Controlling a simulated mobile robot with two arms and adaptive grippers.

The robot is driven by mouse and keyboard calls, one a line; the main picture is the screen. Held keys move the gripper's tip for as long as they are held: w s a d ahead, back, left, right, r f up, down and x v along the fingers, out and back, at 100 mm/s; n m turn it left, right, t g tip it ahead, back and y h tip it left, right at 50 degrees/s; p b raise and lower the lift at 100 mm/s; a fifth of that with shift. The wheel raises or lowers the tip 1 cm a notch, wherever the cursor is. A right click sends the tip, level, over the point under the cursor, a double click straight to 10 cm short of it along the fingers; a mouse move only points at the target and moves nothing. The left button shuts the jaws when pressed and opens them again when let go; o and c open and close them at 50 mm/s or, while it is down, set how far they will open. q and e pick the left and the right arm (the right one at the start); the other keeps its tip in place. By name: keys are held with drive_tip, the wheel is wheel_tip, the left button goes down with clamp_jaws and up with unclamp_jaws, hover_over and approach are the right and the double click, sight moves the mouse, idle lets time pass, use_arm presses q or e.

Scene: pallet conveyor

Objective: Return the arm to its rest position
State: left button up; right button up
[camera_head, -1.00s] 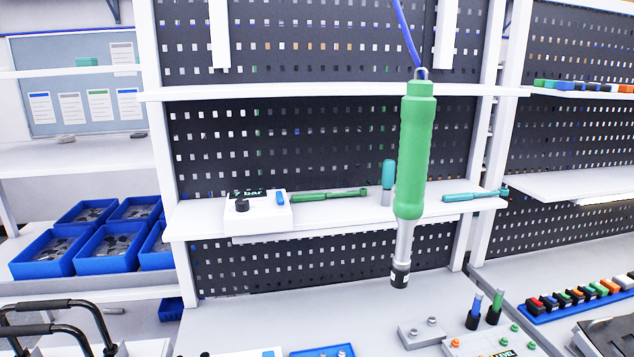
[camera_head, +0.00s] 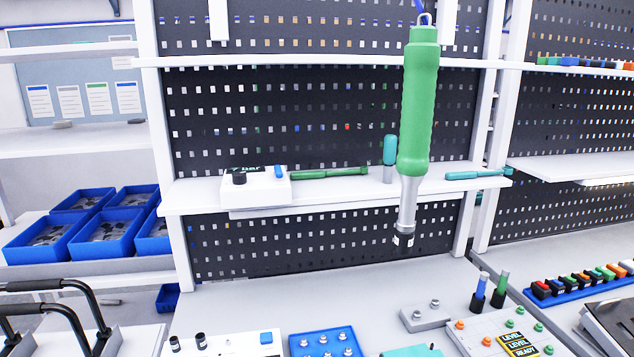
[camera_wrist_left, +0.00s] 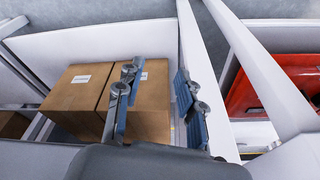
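My left gripper (camera_wrist_left: 158,105) shows in the left wrist view with its two blue-padded fingers apart. Nothing is between the fingers. Two brown cardboard boxes (camera_wrist_left: 78,92) lie beyond and beside it in a white-walled bin or cart (camera_wrist_left: 60,42). I cannot tell how far the fingers are from the boxes. Neither of my grippers shows in the head view, and my right gripper is in no view.
A green hanging tool (camera_head: 418,105) hangs in front of the perforated panel. The shelf (camera_head: 330,187) holds hand tools. The workbench (camera_head: 300,285) below carries a blue tray (camera_head: 325,343) and fixtures. Blue bins (camera_head: 105,240) stand left. A red object (camera_wrist_left: 262,92) lies right in the wrist view.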

use_arm(q)
drive_tip(key=s+a+f+b, duration=0.1)
drive_tip(key=s+f+b, duration=0.2)
drive_tip(key=s+f, duration=0.3)
drive_tip(key=s+a+f+g+b, duration=0.1)
drive_tip(key=s+f+b, duration=0.2)
drive_tip(key=f, duration=1.2)
drive_tip(key=s+a+f+b, duration=0.1)
drive_tip(key=s+f+b, duration=0.2)
drive_tip(key=s+f, duration=0.6)
wheel_tip(320, 180, down, 2)
drive_tip(key=shift+s+a+f+g, duration=0.15)
drive_tip(key=shift+s+g, duration=0.15)
drive_tip(key=shift+s, duration=0.1)
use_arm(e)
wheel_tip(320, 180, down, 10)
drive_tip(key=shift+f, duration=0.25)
